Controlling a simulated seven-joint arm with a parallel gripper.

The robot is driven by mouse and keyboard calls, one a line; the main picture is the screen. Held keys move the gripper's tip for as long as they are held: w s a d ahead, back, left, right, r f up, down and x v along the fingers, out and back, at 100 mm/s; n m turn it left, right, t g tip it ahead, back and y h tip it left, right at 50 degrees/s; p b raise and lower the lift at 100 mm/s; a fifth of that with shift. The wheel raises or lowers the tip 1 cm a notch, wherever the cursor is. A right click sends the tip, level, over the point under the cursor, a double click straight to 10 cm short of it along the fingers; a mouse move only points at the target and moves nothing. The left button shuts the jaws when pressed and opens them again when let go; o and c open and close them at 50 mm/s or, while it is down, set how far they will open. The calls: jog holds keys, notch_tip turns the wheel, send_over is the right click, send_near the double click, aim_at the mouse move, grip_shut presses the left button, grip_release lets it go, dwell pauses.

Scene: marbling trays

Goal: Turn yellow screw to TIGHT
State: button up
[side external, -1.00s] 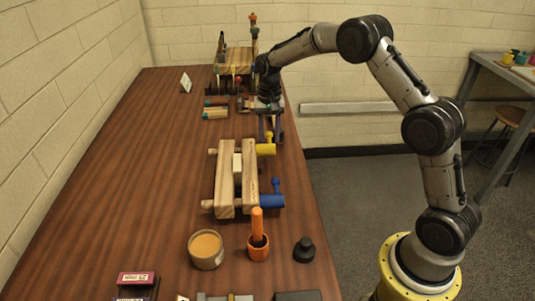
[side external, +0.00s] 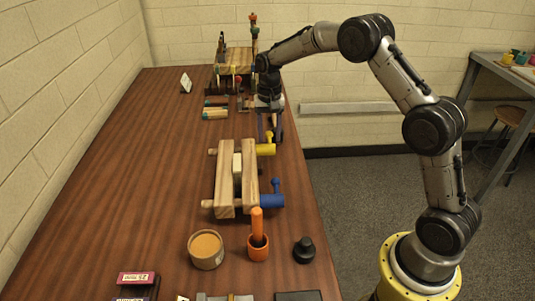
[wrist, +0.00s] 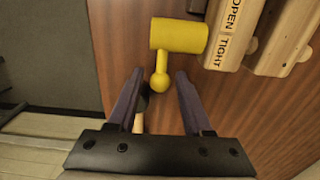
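The wooden press (side external: 226,178) lies on the table with two thick beams, and a yellow screw (side external: 266,150) sits at its far end. In the wrist view the yellow screw (wrist: 180,36) has a thick round head and a short handle with a ball end (wrist: 159,83). The handle points toward my gripper (wrist: 160,75). My gripper, also in the side view (side external: 270,128), is open, its purple fingers on either side of the ball end, with gaps visible. Whether the fingers are at the ball's height is unclear. The words OPEN and TIGHT (wrist: 232,30) are printed on the near beam.
A blue screw (side external: 270,200) is at the press's near end. An orange cup with a handle (side external: 258,248), a tan-filled pot (side external: 206,250) and a black knob (side external: 304,250) stand nearer. A wooden rack (side external: 238,62) stands behind my gripper. The table's left side is mostly clear.

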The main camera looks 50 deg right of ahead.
aim_at(269, 132)
jog(key=shift+r, duration=3.05)
jog(key=r, duration=0.1)
jog(key=a+r, duration=0.1)
jog(key=r, duration=0.1)
jog(key=shift+w+r+t, duration=0.1)
jog(key=shift+w+t, duration=0.05)
jog(key=shift+t, duration=0.25)
jog(key=s+a+r+n+t, duration=0.1)
jog(key=s+a+r+t, duration=0.15)
jog(key=s+r, duration=0.55)
jog(key=s+a+r+n+t, duration=0.1)
jog(key=s+a+r+n, duration=0.1)
jog(key=s+a+r, duration=0.4)
jog(key=s+n+t, duration=0.1)
jog(key=s+n, duration=0.1)
jog(key=s, duration=1)
jog(key=s+f+n, duration=0.4)
jog(key=s+f, duration=0.3)
jog(key=s, duration=0.1)
jog(key=shift+s+a+f, duration=0.2)
jog(key=shift+f, duration=0.1)
